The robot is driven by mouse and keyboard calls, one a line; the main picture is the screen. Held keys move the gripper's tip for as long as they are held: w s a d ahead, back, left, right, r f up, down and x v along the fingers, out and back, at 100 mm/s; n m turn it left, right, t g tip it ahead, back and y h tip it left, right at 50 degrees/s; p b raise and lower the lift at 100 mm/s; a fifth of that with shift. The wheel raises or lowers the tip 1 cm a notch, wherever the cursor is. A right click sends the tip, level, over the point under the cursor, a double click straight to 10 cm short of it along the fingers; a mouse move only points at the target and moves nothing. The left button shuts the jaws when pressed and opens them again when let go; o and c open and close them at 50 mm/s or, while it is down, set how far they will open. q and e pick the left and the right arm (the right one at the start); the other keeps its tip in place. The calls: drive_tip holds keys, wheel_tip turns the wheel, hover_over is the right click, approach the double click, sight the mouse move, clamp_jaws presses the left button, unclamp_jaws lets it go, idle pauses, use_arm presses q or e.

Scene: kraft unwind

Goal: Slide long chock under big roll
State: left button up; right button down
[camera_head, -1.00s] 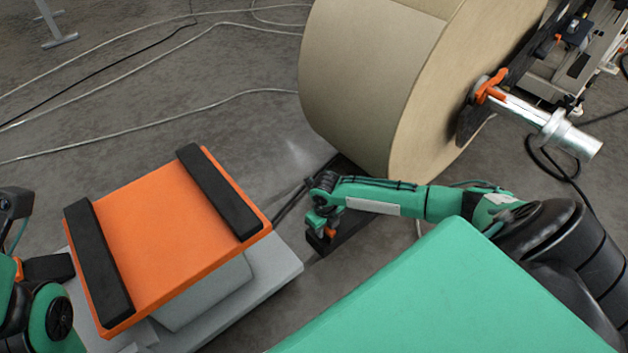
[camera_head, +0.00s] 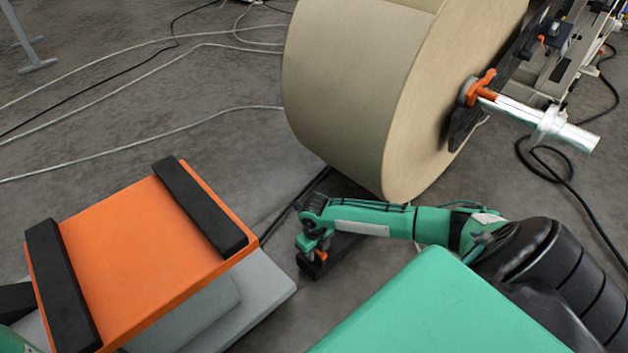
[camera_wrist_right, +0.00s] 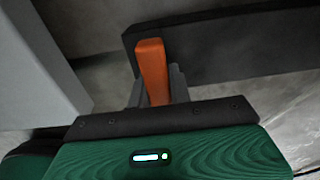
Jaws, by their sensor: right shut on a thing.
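The long chock (camera_head: 345,246) is a dark bar low at the floor, with an orange handle (camera_wrist_right: 152,68) at its near end. My right gripper (camera_head: 319,256) is shut on that handle; its grey fingers flank it in the right wrist view (camera_wrist_right: 156,92). The big roll (camera_head: 345,90) is a wide tan paper cylinder just beyond my right forearm. The chock points toward the roll's lower side, but my forearm covers its middle, and I cannot tell if its far end touches the roll. A little of my left arm shows at the left edge; its fingers cannot be made out.
An orange platform (camera_head: 140,250) with two black bars stands on a grey base (camera_head: 255,290) left of the chock. A metal shaft (camera_head: 520,112) sticks out from the roll's right face. Cables cross the floor. Bare floor (camera_head: 215,130) lies left of the roll.

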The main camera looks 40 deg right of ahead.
sight(340, 236)
drive_tip(key=shift+d+f+b, duration=0.1)
drive_tip(key=shift+f+b, duration=0.4)
drive_tip(key=shift+f, duration=0.4)
drive_tip(key=shift+d, duration=0.25)
drive_tip(key=d, duration=0.7)
drive_tip(key=shift+w+d+r, duration=0.1)
drive_tip(key=shift+w+d, duration=0.2)
drive_tip(key=shift+w, duration=0.05)
drive_tip(key=shift+w+d, duration=0.1)
drive_tip(key=shift+d, duration=1.35)
